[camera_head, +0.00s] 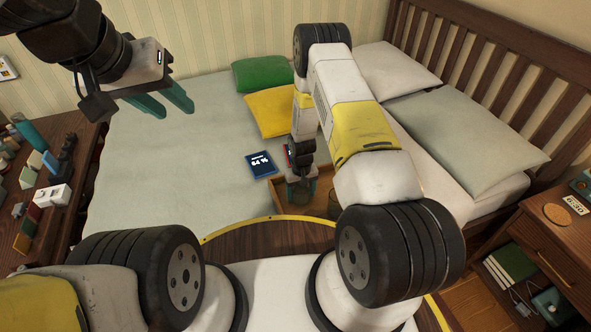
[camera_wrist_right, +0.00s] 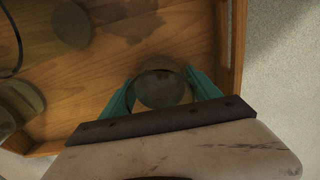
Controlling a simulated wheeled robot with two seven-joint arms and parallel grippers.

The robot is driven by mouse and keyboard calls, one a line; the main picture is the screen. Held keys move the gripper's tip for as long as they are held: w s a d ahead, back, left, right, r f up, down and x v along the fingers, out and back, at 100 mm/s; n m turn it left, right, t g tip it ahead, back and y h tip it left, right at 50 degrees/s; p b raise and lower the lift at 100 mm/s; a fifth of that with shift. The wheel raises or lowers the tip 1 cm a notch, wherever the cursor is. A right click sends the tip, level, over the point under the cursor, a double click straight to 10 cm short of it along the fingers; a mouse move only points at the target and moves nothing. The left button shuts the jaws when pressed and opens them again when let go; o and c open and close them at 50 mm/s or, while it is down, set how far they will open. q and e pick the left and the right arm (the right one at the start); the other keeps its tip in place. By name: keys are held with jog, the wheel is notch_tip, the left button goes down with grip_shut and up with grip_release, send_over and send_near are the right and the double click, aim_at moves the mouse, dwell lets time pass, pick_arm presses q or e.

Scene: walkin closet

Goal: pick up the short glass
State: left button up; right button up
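My right gripper (camera_head: 300,190) points down into a wooden tray (camera_head: 279,200) on the bed. In the right wrist view its teal fingers (camera_wrist_right: 160,92) stand on both sides of a round clear glass (camera_wrist_right: 161,89), seen from above. No clear gap shows between fingers and glass, but I cannot tell whether they grip it. The glass seems to be in the tray, near its side wall (camera_wrist_right: 222,40). The glass's height is hard to judge from above. My left gripper (camera_head: 164,102) is open and empty above the far left of the bed.
Other round glass items (camera_wrist_right: 20,103) and (camera_wrist_right: 72,25) are in the tray. A dark blue device (camera_head: 260,165) lies on the bed beside the tray. Green (camera_head: 262,73) and yellow (camera_head: 270,110) cushions lie behind. A cluttered dresser (camera_head: 60,150) stands left, a nightstand (camera_head: 550,240) right.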

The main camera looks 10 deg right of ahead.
jog(key=c, duration=1.3)
jog(key=shift+r, duration=0.15)
